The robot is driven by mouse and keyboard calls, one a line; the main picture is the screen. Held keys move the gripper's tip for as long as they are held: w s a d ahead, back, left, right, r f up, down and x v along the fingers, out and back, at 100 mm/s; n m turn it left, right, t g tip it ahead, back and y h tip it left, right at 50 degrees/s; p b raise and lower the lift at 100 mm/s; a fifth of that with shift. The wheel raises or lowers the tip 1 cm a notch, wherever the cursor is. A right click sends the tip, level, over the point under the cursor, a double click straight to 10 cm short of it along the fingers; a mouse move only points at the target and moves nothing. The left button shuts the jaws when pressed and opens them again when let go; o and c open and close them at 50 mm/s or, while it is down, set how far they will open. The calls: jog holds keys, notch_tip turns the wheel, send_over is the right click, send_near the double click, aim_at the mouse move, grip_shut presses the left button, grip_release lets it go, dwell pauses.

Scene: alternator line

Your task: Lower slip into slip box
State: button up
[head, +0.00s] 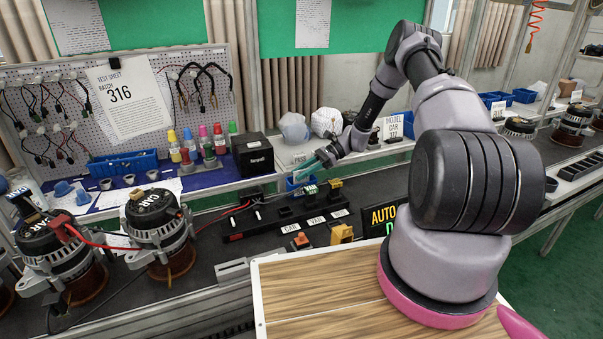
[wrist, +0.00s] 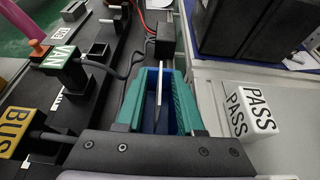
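The slip is too small to tell there.
A white PASS block (wrist: 250,110) stands right of the gripper in the wrist view. The VAN connector (wrist: 64,63) and the BUS connector (wrist: 18,133) are on the left. A black printer-like box (head: 253,155) is left of the slip box. Two alternators (head: 160,232) stand at the left.

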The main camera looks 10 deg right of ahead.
jog(key=shift+d, duration=0.1)
jog(key=v, duration=1)
jog(key=shift+d, duration=0.3)
jog(key=shift+w+r, duration=0.1)
